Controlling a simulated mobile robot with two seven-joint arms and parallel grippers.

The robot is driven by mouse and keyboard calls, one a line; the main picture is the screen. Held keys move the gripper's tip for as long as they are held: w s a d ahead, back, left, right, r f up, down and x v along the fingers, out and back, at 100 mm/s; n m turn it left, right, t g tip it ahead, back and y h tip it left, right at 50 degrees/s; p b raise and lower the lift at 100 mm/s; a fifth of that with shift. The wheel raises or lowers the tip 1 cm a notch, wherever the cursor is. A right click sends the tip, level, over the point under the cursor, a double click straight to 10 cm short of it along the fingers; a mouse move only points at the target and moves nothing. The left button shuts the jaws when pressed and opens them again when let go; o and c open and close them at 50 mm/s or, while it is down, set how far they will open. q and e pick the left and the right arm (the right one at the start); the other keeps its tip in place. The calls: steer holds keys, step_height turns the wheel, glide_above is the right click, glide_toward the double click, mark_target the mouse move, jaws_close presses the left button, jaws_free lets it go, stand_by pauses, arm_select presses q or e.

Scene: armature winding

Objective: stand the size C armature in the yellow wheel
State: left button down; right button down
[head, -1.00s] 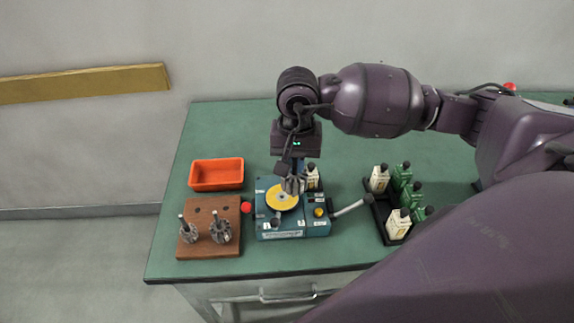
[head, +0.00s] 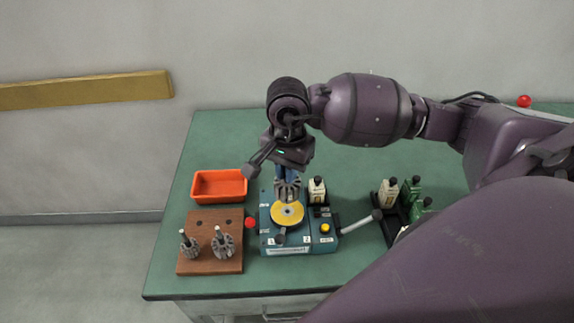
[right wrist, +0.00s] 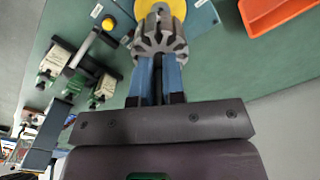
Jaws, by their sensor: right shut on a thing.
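My right gripper (head: 287,176) is shut on a grey slotted armature (head: 288,190) and holds it upright, shaft end down, at the yellow wheel (head: 287,215). The wheel lies on top of the teal winding machine (head: 270,240). In the right wrist view my blue fingers (right wrist: 158,66) grip the armature (right wrist: 160,42), and part of the yellow wheel (right wrist: 178,8) shows beyond it. I cannot tell whether the shaft touches the wheel. The armature's size letter is not readable. My left gripper is not in view.
A wooden board (head: 205,262) with two more armatures stands left of the machine. An orange tray (head: 219,186) lies behind the board. A white bottle (head: 317,190) is close behind the machine. A lever (head: 360,222) and a dark rack of bottles (head: 390,225) are at the right.

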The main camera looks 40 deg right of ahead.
step_height(320, 180, down, 2)
steer(key=shift+f+b, duration=0.1)
steer(key=shift+b, duration=0.25)
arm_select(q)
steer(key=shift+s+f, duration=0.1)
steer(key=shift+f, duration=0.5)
arm_select(e)
steer(key=shift+w, duration=0.1)
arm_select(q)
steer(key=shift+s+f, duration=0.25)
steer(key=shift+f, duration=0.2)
arm_select(e)
steer(key=shift+f, duration=0.3)
